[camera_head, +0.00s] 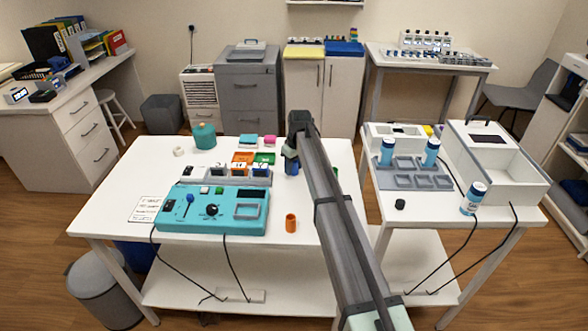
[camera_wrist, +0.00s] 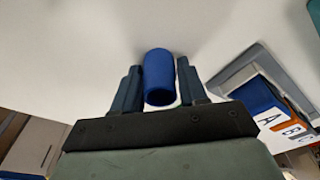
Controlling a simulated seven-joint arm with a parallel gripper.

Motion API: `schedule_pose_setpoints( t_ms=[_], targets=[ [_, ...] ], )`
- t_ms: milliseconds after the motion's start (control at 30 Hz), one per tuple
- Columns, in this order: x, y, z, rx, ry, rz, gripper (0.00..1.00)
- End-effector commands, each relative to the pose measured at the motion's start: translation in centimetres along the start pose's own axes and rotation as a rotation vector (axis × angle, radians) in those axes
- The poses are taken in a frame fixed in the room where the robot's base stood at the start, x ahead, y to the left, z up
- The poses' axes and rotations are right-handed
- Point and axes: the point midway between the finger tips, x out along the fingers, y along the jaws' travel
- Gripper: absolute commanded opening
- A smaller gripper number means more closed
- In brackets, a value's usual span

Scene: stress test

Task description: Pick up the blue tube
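The blue tube (camera_wrist: 159,78) is between the two fingers of my gripper (camera_wrist: 160,88) in the wrist view. The fingers lie close along both its sides, and my gripper looks shut on it. In the head view the blue tube (camera_head: 291,167) shows below my gripper (camera_head: 291,153), near the back right of the white table (camera_head: 140,192). My arm hides part of this area. I cannot tell whether the tube's base touches the table.
An orange tube (camera_head: 291,223) stands near the front edge. A teal control box (camera_head: 180,222) sits to the left, with lettered bins (camera_head: 243,158) behind it. A second table at right holds a grey rack (camera_head: 385,180), teal-blue bottles and a white box (camera_head: 500,182).

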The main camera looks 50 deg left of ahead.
Motion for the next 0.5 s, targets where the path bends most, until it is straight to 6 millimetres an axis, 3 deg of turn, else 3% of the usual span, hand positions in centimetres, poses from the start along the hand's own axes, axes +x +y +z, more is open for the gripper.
schedule_pose_setpoints(
  t_ms=[367, 500],
  targets=[
    [-0.01, 0.0, 0.0, 0.0, 0.0, 0.0, 0.06],
    [-0.01, 0.0, 0.0, 0.0, 0.0, 0.0, 0.06]
  ],
)
